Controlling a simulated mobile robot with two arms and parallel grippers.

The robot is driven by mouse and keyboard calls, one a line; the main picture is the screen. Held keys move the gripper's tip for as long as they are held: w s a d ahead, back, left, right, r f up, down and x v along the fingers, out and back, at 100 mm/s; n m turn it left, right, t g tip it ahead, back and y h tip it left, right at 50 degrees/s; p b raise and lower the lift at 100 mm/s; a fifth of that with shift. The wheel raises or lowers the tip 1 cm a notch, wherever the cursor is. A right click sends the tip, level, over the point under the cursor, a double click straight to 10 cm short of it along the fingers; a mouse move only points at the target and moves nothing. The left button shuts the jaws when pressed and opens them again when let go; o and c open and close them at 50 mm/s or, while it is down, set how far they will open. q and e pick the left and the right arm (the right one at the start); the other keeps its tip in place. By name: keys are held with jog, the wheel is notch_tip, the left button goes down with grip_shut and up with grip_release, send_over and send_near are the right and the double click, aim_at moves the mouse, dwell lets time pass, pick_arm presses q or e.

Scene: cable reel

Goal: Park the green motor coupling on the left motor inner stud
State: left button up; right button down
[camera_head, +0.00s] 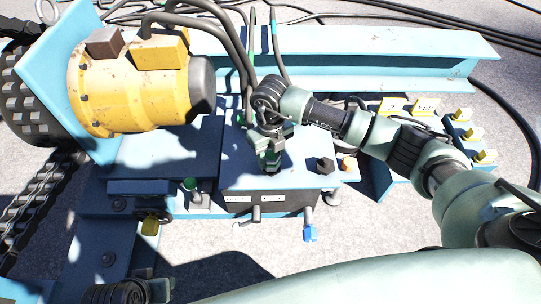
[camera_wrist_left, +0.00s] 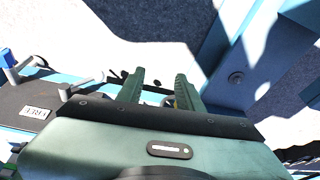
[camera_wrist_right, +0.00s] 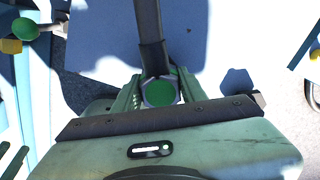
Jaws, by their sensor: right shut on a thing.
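My right gripper (camera_head: 271,160) points down over the blue top plate beside the yellow motor (camera_head: 130,85). In the right wrist view it is shut on the green motor coupling (camera_wrist_right: 160,92), a green round face in a grey hexagonal rim. A black cable (camera_wrist_right: 150,35) runs from there to the top of the view. In the head view the fingers mostly hide the coupling. My left gripper (camera_wrist_left: 160,78) is open, its fingers apart, with no held thing visible. I cannot clearly pick out the left motor inner stud; the right gripper may hide it.
A green knob (camera_head: 190,184) stands left. Levers (camera_head: 256,214) and a blue-tipped handle (camera_head: 310,234) project at the front. A blue beam (camera_head: 380,45) and several cables lie behind.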

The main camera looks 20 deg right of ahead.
pick_arm(q)
jog(key=shift+s+r, duration=0.15)
jog(key=shift+r, duration=0.1)
pick_arm(e)
jog(key=c, duration=0.7)
grip_release()
jog(key=shift+r, duration=0.35)
pick_arm(q)
jog(key=x, duration=0.1)
jog(key=p+x, duration=0.1)
jog(key=x, duration=0.1)
jog(key=s+x, duration=0.1)
jog(key=x, duration=0.1)
jog(key=shift+f, duration=0.2)
pick_arm(e)
notch_tip(320, 180, up, 7)
jog(key=shift+r, duration=0.1)
